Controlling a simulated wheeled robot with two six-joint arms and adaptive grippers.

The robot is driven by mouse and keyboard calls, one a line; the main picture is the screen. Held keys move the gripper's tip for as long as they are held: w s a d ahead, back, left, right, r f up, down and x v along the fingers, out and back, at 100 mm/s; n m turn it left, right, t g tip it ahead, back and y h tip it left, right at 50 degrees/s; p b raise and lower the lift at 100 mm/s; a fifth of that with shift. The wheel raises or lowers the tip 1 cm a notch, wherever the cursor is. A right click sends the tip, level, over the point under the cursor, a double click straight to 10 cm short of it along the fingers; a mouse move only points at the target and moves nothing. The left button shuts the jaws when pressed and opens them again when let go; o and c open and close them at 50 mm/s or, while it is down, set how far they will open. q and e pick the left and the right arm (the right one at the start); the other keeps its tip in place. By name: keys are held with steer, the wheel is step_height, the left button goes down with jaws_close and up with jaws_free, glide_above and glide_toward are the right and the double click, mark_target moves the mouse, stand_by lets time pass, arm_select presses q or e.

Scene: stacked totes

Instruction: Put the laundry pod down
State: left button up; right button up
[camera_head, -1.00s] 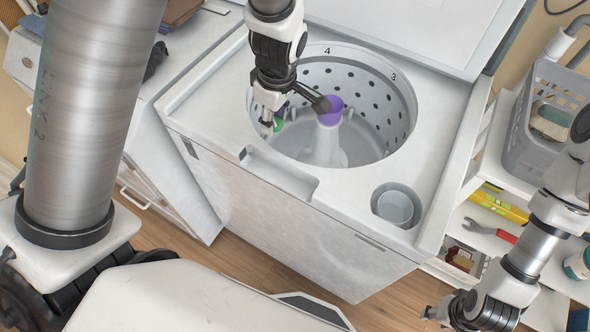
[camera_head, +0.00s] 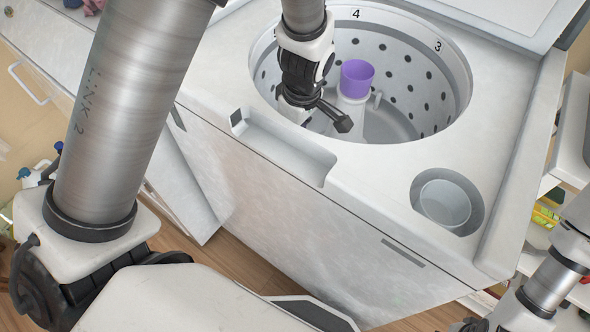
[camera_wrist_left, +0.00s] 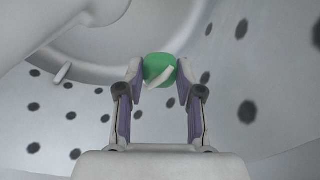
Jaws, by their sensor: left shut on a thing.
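The green and white laundry pod (camera_wrist_left: 158,68) is held between the two fingertips of my left gripper (camera_wrist_left: 160,80) in the left wrist view. In the head view my left gripper (camera_head: 325,115) reaches down into the open washer tub (camera_head: 440,75), and the pod is hidden there. The wrist view shows the perforated tub wall around the gripper, with the pod apart from it. Only a small part of my right gripper (camera_head: 466,325) shows at the bottom edge of the head view, so its jaws cannot be read.
A purple cup-shaped top (camera_head: 357,75) sits on the agitator in the tub's middle, close to my left gripper. A round grey dispenser cup (camera_head: 444,203) is set in the washer top (camera_head: 375,175) at the right. Shelves stand at the far right.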

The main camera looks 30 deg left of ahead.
arm_select(q)
step_height(320, 180, down, 8)
steer(key=shift+s+r+b, duration=0.1)
steer(key=shift+b, duration=0.6)
steer(key=shift+f, duration=0.4)
steer(key=shift+f+b, duration=0.5)
steer(key=shift+f, duration=0.1)
steer(key=o, duration=0.9)
steer(key=shift+o, duration=0.2)
steer(key=shift+r, duration=0.1)
